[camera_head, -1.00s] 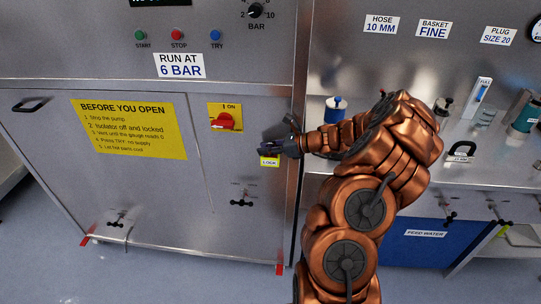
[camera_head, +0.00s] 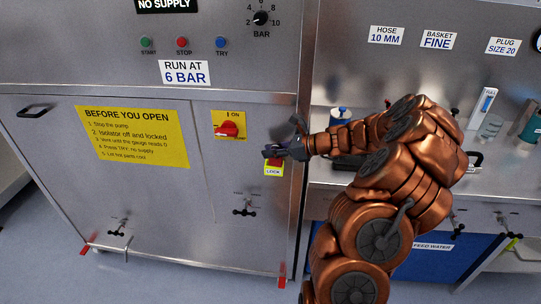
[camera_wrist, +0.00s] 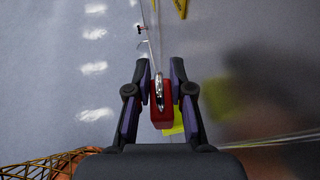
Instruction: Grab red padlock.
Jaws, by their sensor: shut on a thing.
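The red padlock (camera_wrist: 161,112) sits between the two fingers of my gripper (camera_wrist: 160,82) in the wrist view, with its metal shackle pointing up the picture. My gripper is shut on it. In the head view my gripper (camera_head: 276,153) is at the right edge of the cabinet front, and a little of the padlock (camera_head: 275,162) shows red below the fingers. It is just above the yellow LOCK label (camera_head: 273,171). I cannot tell from the head view whether the padlock still touches its holder.
The isolator switch (camera_head: 228,130) with a red handle is left of my gripper on the cabinet. A yellow instruction sign (camera_head: 133,137) is further left. A bench (camera_head: 490,153) with bottles stands on the right.

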